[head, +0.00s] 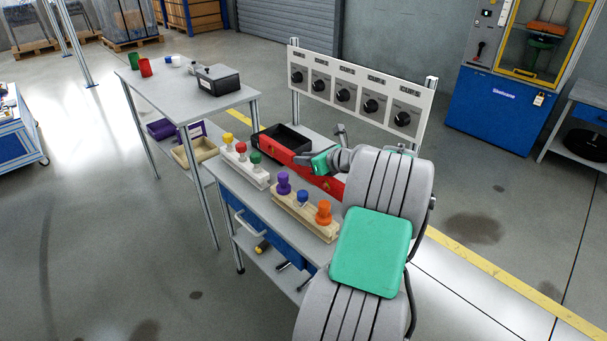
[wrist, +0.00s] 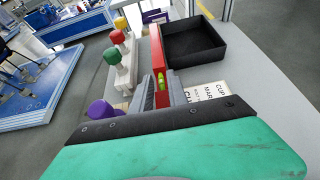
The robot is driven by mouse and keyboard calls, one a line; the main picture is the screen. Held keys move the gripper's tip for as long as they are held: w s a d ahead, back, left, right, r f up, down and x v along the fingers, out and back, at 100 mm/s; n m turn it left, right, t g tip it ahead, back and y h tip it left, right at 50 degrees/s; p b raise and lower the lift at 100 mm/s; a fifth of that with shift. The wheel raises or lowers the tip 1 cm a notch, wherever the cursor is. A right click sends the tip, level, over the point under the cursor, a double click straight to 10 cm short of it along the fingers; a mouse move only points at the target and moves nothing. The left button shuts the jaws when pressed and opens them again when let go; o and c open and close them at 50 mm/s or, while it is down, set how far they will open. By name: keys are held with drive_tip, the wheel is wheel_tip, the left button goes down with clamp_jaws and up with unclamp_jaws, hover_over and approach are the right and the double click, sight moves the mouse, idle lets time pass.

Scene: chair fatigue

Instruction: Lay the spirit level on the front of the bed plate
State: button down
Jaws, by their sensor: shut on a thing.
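The spirit level (head: 283,152) is a long red bar with a yellow-green vial. My gripper (head: 316,164) is shut on it near its middle, above the grey workbench. In the wrist view the level (wrist: 158,62) stands on edge between the grey fingers (wrist: 164,93) and points away from the camera. I cannot tell whether its underside touches the bench. The bed plate cannot be clearly made out; a blue machine (head: 502,112) with a yellow-framed guard stands at the upper right in the head view.
A black tray (head: 290,134) lies beside the level. Racks with coloured knobs (head: 240,166) (head: 304,208) stand along the bench (head: 222,172). A panel of dials (head: 345,92) rises behind it. A printed card (wrist: 208,92) lies near the fingers. Open floor separates bench and machine.

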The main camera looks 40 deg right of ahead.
sight(305, 170)
wheel_tip(305, 170, down, 4)
drive_tip(key=shift+f+b, duration=0.15)
drive_tip(key=shift+b, duration=0.3)
drive_tip(key=shift+f, duration=0.1)
drive_tip(key=c, duration=1.3)
unclamp_jaws()
drive_tip(key=shift+f, duration=0.1)
